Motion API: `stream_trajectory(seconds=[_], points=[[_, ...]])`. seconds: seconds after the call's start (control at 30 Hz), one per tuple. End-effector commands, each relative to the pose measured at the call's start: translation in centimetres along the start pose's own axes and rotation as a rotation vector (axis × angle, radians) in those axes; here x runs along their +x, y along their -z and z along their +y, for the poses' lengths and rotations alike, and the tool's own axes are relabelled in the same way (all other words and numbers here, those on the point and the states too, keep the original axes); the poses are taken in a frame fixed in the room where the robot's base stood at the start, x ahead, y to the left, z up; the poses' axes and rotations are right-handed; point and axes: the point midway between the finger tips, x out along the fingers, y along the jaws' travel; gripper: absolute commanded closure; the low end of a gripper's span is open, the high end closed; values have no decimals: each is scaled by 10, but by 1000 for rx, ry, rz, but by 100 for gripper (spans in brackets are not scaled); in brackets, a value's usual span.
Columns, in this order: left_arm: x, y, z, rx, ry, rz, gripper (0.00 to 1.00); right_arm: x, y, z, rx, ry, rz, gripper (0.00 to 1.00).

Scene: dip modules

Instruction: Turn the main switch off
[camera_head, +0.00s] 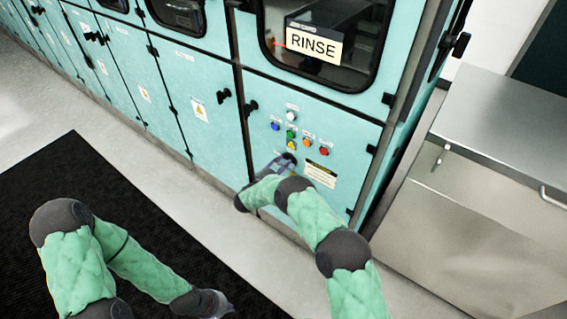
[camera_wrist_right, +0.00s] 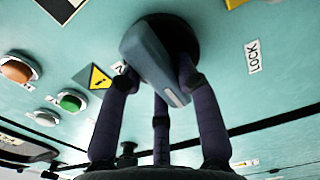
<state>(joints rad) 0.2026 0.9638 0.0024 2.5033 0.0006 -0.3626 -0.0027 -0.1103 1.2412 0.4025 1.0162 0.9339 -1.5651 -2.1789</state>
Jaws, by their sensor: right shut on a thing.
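The main switch (camera_wrist_right: 152,62) is a dark grey lever handle on a round black base, on the teal cabinet's front panel (camera_head: 262,96). In the right wrist view its handle slants from upper left to lower right. My right gripper (camera_wrist_right: 160,88) is shut on the handle, with dark fingers on both sides of it. In the head view this gripper (camera_head: 276,165) is at the panel below the buttons and hides most of the switch. My left gripper (camera_head: 217,304) hangs low over the black mat, away from the panel; its fingers are too small to read.
Several coloured buttons, including a green one (camera_wrist_right: 71,101) and an orange one (camera_wrist_right: 16,70), sit close to the switch. A LOCK label (camera_wrist_right: 253,56) is beside it. A RINSE window (camera_head: 313,42) is above. A steel cabinet (camera_head: 480,190) stands at right.

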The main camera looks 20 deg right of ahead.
Motion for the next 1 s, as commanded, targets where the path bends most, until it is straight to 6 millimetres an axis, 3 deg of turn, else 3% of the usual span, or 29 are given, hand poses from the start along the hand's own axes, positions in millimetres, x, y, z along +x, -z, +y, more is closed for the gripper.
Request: stream_trajectory(seconds=[0.53,0.57,0.63,1.0], points=[[0,0,0,0,0,0,100,0,0,-1,-29,2,1,100],[0,0,0,0,0,0,100,0,0,-1,-29,2,1,65],[0,0,0,0,0,0,100,0,0,-1,-29,2,1,45],[0,0,0,0,0,0,100,-2,0,0,-26,0,1,43]])
